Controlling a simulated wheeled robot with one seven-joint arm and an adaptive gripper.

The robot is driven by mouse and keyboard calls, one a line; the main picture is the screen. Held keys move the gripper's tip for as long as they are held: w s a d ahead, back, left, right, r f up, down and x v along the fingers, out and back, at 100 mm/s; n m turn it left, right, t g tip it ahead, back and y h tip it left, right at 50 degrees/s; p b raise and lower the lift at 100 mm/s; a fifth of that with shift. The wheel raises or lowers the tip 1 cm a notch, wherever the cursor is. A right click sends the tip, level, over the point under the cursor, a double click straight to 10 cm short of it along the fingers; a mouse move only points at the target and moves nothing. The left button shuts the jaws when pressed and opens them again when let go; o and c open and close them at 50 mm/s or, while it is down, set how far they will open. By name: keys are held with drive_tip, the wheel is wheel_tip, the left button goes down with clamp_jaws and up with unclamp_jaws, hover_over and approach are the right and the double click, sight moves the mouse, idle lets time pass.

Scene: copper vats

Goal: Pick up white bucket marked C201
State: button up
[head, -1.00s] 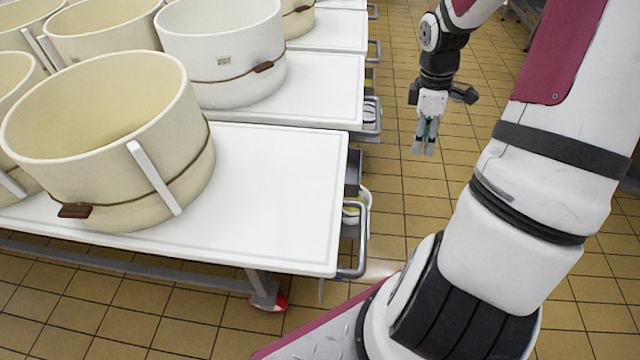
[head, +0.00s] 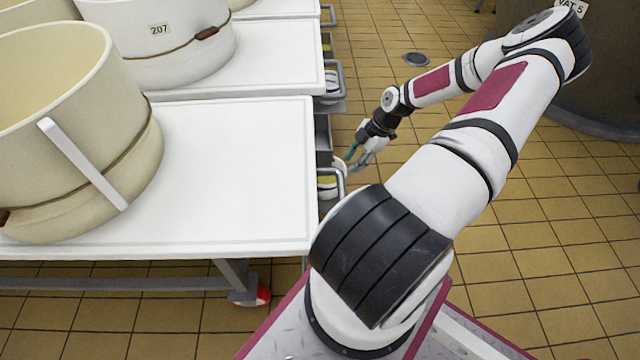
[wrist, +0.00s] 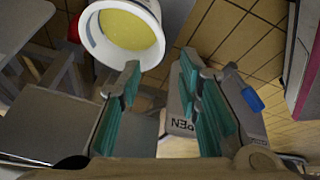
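A white bucket with yellow inside (head: 328,184) sits in the metal holder at the right end of the nearest table. It also shows at the top of the wrist view (wrist: 146,58), tilted by the camera angle. No C201 mark is readable on it. My gripper (head: 351,161) is beside that holder, close to the bucket, at the table's right edge. In the wrist view my gripper (wrist: 160,90) has its two teal-padded fingers spread with nothing between them. The bucket lies ahead of the left fingertip, and I cannot tell whether they touch.
The white table (head: 235,180) carries a large cream vat ring (head: 125,170). Another ring, marked 207 (head: 160,30), stands on the table behind. A similar end holder (head: 333,82) is farther back. A dark vat (head: 600,85) stands far right.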

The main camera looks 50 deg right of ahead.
drive_tip(key=b, duration=0.3)
hover_over(334, 186)
drive_tip(key=s+d, duration=0.1)
drive_tip(key=s, duration=0.1)
wheel_tip(334, 186, down, 7)
drive_tip(key=shift+w+d+b+x, duration=0.15)
drive_tip(key=shift+b+x, duration=0.3)
drive_tip(key=shift+x, duration=0.5)
drive_tip(key=shift+d+b+x, duration=0.1)
drive_tip(key=shift+b+x, duration=0.3)
drive_tip(key=shift+x, duration=0.5)
drive_tip(key=shift+w+d+b+x, duration=0.15)
drive_tip(key=shift+b+x, duration=0.3)
drive_tip(key=shift+x, duration=0.5)
clamp_jaws()
